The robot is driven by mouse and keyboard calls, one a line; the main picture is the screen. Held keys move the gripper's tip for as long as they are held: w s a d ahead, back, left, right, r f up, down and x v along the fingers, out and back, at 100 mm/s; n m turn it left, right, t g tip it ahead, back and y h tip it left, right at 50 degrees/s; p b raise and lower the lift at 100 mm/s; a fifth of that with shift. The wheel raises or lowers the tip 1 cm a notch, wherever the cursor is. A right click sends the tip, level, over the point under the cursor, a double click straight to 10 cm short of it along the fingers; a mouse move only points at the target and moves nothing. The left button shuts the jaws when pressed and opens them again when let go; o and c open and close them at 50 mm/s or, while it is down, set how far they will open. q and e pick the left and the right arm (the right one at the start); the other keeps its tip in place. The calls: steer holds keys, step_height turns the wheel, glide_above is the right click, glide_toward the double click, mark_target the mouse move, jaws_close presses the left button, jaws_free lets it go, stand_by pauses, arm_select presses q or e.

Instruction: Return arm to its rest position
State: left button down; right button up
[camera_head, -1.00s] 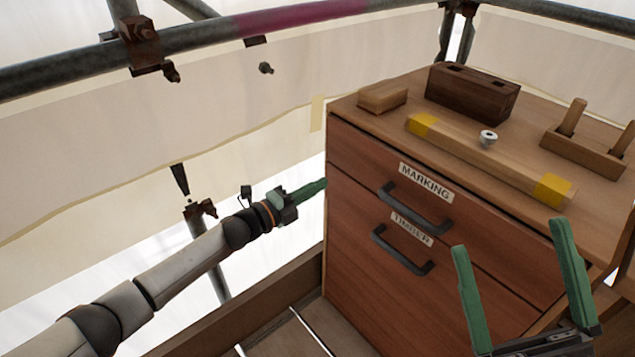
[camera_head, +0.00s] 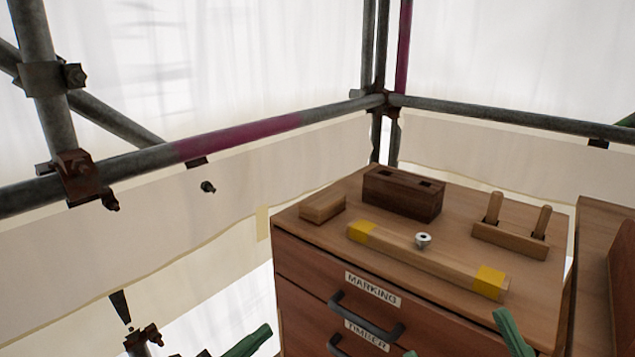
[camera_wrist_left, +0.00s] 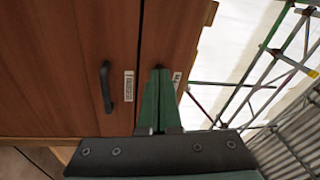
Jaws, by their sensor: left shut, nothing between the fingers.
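My left gripper (camera_head: 258,338) shows at the bottom edge of the head view, just left of the cabinet's front corner; most of its arm is out of frame. In the left wrist view its green fingers (camera_wrist_left: 158,72) lie together, empty, in front of the cabinet's drawer fronts. I cannot tell whether they touch the wood. My right gripper (camera_head: 462,338) shows only two green fingertips, set well apart, at the bottom right of the head view. The wooden cabinet (camera_head: 305,268) has drawers labelled MARKING and TIMBER; the drawers look shut.
On the cabinet top are a yellow-ended wooden bar (camera_head: 430,262) with a small metal knob (camera_head: 422,240), a dark block (camera_head: 402,193), a small wood block (camera_head: 322,207) and a pegged rack (camera_head: 510,238). Scaffold tubes (camera_head: 240,135) run behind. Left of the cabinet is open.

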arm_select(q)
steer(key=s+d+r+n+t+h, duration=0.3)
steer(key=s+d+r+n, duration=0.15)
steer(key=s+r, duration=0.65)
steer(key=s+a+r+n+t+y+p, duration=0.15)
steer(key=s+a+r+n+t, duration=0.35)
steer(key=s+r+n, duration=0.6)
steer(key=w+a+f+n+g+y+p, duration=0.2)
steer(key=w+f+n+g+y+p, duration=0.3)
steer(key=w+y+p, duration=0.65)
arm_select(e)
steer(key=w+d+f+m+g+h+p, duration=0.2)
steer(key=w+f+m+g+h, duration=0.2)
steer(key=w+f+m+h, duration=0.4)
arm_select(q)
steer(key=s+a+f+n+g+y+p, duration=0.1)
steer(key=s+a+f+g+p, duration=0.1)
steer(key=s+f+g+p, duration=0.6)
steer(key=s+f+p, duration=0.4)
steer(key=f, duration=0.1)
steer(key=shift+f+p, duration=0.3)
steer(key=shift+p, duration=0.05)
arm_select(e)
steer(key=s+d+f+m+g+h, duration=0.2)
steer(key=s+f+g+h, duration=0.2)
steer(key=s+f+g, duration=0.5)
step_height(320, 180, down, 3)
steer(key=shift+s+r+m+h, duration=0.2)
steer(key=shift+s+m+h, duration=0.15)
steer(key=shift+s, duration=0.2)
